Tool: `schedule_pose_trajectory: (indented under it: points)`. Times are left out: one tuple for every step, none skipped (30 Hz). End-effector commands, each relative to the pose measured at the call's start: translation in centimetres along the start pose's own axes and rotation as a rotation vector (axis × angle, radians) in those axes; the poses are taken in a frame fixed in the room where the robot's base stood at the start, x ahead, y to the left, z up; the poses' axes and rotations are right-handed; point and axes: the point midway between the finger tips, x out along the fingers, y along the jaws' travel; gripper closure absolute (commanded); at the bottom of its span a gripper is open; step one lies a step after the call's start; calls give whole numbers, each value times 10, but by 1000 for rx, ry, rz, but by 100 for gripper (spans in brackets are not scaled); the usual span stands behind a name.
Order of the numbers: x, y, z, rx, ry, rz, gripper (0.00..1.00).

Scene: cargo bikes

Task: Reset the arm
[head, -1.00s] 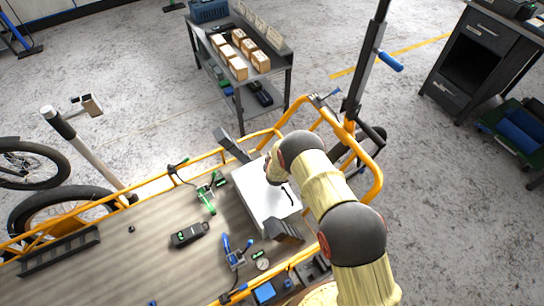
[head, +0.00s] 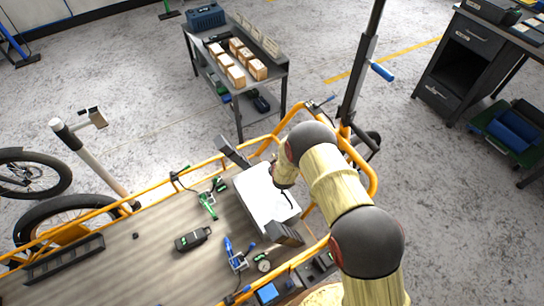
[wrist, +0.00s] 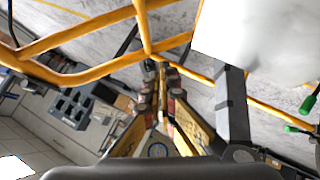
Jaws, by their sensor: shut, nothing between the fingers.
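My arm reaches up from the lower right of the head view, over the right end of the cargo bike's wooden bed (head: 130,262). Its far end bends down over a white box (head: 262,200), and my gripper is hidden behind it there. In the wrist view my gripper (wrist: 160,70) has its fingers together and empty, pointing toward the yellow bike frame (wrist: 75,72). The white box also shows at the upper right of the wrist view (wrist: 250,35). I cannot tell the gap between the fingers and the frame.
On the bed lie a black device (head: 192,239), a green clamp (head: 208,204) and a blue tool (head: 237,255). Yellow rails and a dark upright post (head: 358,85) stand close to the arm.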

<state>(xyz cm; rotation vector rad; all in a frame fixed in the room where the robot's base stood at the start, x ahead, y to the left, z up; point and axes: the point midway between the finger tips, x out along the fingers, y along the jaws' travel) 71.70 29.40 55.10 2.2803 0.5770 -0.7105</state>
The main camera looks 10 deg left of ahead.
Motion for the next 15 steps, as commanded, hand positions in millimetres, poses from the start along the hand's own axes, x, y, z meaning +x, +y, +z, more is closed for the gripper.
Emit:
schedule_pose_trajectory:
  points:
    - [-9,4,0,1,-3,-1,100]
    - [-12,5,0,1,-2,0,100]
    - [-16,6,1,1,-2,0,100]
    - [-19,7,1,1,-2,0,100]
    - [-21,7,2,1,-3,0,100]
    - [-23,8,2,1,-2,0,100]
    - [-24,8,3,1,-2,0,100]
    - [-25,9,3,1,-2,0,100]
    - [-26,9,3,1,-2,0,100]
    - [-26,9,3,1,-2,0,100]
    - [-26,9,3,1,-1,0,100]
    - [-26,9,3,1,-2,0,100]
    - [-26,9,3,1,-2,0,100]
    - [-26,9,3,1,-2,0,100]
    - [-26,9,3,1,-1,0,100]
